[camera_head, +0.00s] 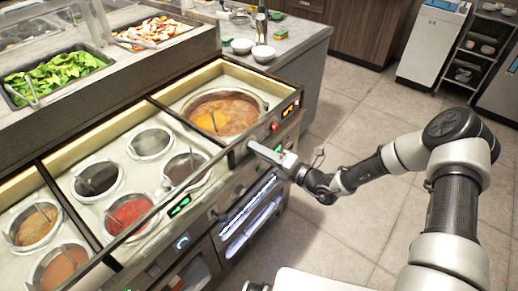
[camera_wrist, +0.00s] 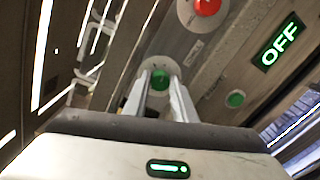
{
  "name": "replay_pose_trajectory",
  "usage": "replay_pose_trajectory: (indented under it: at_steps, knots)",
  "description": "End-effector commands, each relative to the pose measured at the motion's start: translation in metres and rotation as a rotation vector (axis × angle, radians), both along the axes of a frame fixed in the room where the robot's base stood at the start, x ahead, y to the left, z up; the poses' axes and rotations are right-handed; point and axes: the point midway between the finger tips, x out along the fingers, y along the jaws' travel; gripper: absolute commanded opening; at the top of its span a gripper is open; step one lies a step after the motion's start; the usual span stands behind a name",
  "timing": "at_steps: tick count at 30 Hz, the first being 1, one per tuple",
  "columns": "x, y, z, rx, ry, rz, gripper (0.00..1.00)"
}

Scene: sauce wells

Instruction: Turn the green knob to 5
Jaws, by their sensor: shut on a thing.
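The green knob (camera_wrist: 160,70) shows in the wrist view on a round pale dial plate on the counter's front panel. My gripper (camera_wrist: 161,84) has one finger on each side of it and is shut on it. The fingers hide part of the knob and dial, and I cannot read its setting. In the head view my gripper (camera_head: 262,152) reaches the front panel from the right, and the knob is hidden behind it. A lit green display (camera_wrist: 282,44) reads OFF in the wrist view.
A red knob (camera_wrist: 207,5) and a small green button (camera_wrist: 235,99) sit near the gripper on the panel. Sauce wells (camera_head: 130,210) and a large soup pot (camera_head: 225,112) are set in the counter above. The floor (camera_head: 350,225) beside my arm is clear.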

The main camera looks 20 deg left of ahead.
Motion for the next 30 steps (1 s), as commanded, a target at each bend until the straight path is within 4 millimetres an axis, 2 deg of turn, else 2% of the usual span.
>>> replay_pose_trajectory:
  at_steps: [14,15,18,26,30]
  knots:
    - [-0.0003,-0.0003,-0.0009,0.004,0.016,0.0,0.02]
    - [-0.0003,-0.0003,-0.0009,0.004,0.016,0.0,0.29]
    - [-0.0002,-0.0003,-0.0008,0.005,0.014,0.0,0.43]
    - [-0.0002,-0.0004,-0.0003,0.004,0.013,0.0,0.43]
    - [-0.0029,-0.0082,0.0001,0.004,0.014,-0.001,0.43]
